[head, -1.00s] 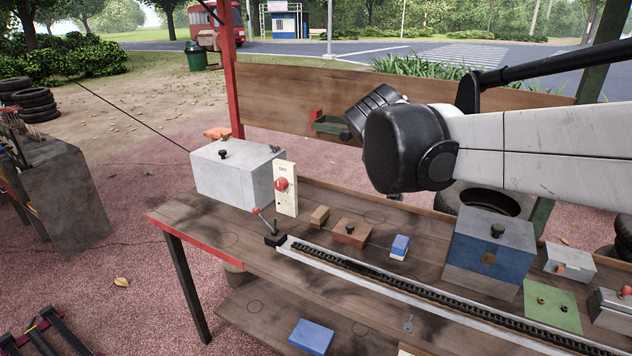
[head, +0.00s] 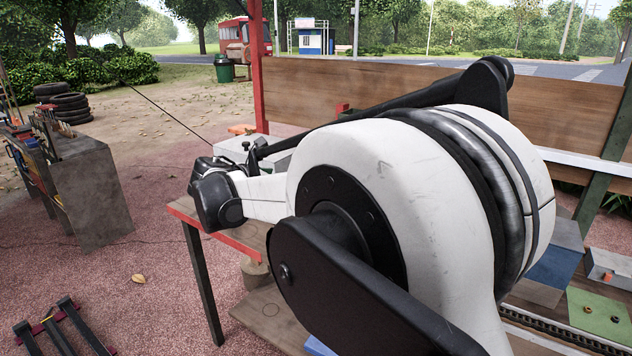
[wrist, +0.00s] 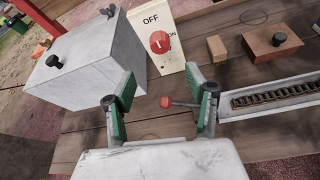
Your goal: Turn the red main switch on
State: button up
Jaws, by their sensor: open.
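The red main switch (wrist: 159,43) is a round red knob with a white mark on a cream upright plate (wrist: 172,70) in the wrist view. OFF is printed above it and ON to its right; the white mark stands roughly upright, towards OFF. My gripper (wrist: 160,106) is open, its two green-padded fingers apart and empty, on the near side of the plate. The knob appears beyond the fingertips, between them in the picture, not touched. In the head view my arm hides the switch, and the fingers cannot be made out.
A grey-white box (wrist: 88,62) stands left of the plate. Wooden blocks (wrist: 272,43) and a chain rail (wrist: 270,98) lie to the right. The wooden top (wrist: 155,125) is bare near the fingers.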

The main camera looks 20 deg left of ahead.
jog(key=b+x, duration=0.2)
jog(key=x, duration=1.1)
jog(key=shift+w+b, duration=0.25)
jog(key=shift+b, duration=0.05)
jog(key=shift+d+f, duration=0.1)
jog(key=shift+f, duration=0.05)
jog(key=c, duration=1.1)
